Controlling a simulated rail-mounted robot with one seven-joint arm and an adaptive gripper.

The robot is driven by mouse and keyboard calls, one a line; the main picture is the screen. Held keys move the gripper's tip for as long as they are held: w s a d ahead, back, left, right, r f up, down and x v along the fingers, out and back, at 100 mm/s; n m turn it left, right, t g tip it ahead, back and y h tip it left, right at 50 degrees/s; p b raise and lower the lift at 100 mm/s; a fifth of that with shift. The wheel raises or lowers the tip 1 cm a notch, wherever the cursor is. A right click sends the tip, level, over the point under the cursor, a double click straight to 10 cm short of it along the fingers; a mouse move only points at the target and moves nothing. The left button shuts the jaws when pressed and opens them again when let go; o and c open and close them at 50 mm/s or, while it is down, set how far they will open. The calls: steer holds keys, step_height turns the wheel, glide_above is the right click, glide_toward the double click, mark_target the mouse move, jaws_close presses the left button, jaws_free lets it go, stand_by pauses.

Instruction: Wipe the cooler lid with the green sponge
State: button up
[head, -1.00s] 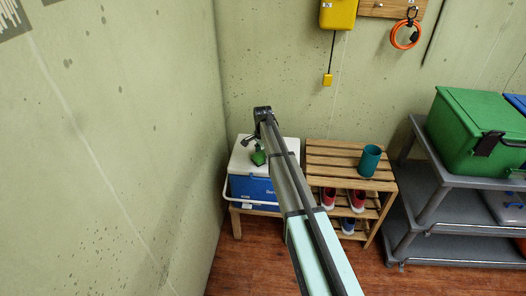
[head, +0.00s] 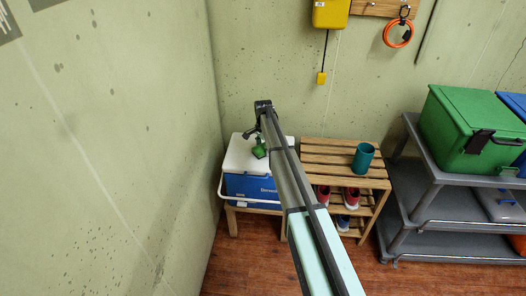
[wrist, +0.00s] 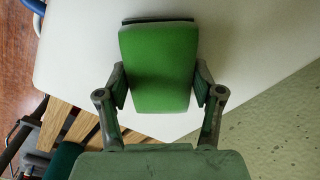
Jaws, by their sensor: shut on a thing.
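The cooler (head: 252,187) is blue with a white lid (head: 240,158) and stands on a low wooden stand by the left wall. The green sponge (wrist: 158,68) is between the two fingers of my gripper (wrist: 160,88), which is shut on it. In the head view the sponge (head: 259,152) shows over the lid, beside my arm. In the wrist view the white lid (wrist: 85,50) lies behind the sponge. I cannot tell whether the sponge touches the lid. My arm hides the right part of the cooler.
A slatted wooden rack (head: 325,152) right of the cooler holds a teal cup (head: 363,157) on top and shoes below. A grey shelf cart (head: 440,212) with a green bin (head: 468,130) stands at the right. The concrete wall (head: 120,150) is close on the left.

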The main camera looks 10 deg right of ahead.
steer(key=shift+w+d+p, duration=0.15)
steer(key=shift+w+d, duration=0.15)
steer(key=shift+w, duration=0.7)
steer(key=shift+w+d+p, duration=0.1)
steer(key=shift+w+d, duration=0.15)
steer(key=shift+w, duration=0.8)
steer(key=shift+w+d+p, duration=0.15)
steer(key=shift+w+d, duration=0.15)
steer(key=shift+w, duration=0.7)
steer(key=r, duration=0.2)
steer(key=r+p, duration=0.1)
steer(key=shift+s+r, duration=0.25)
steer(key=shift+r, duration=0.05)
steer(key=shift+r+p, duration=1.1)
steer(key=shift+r, duration=1.2)
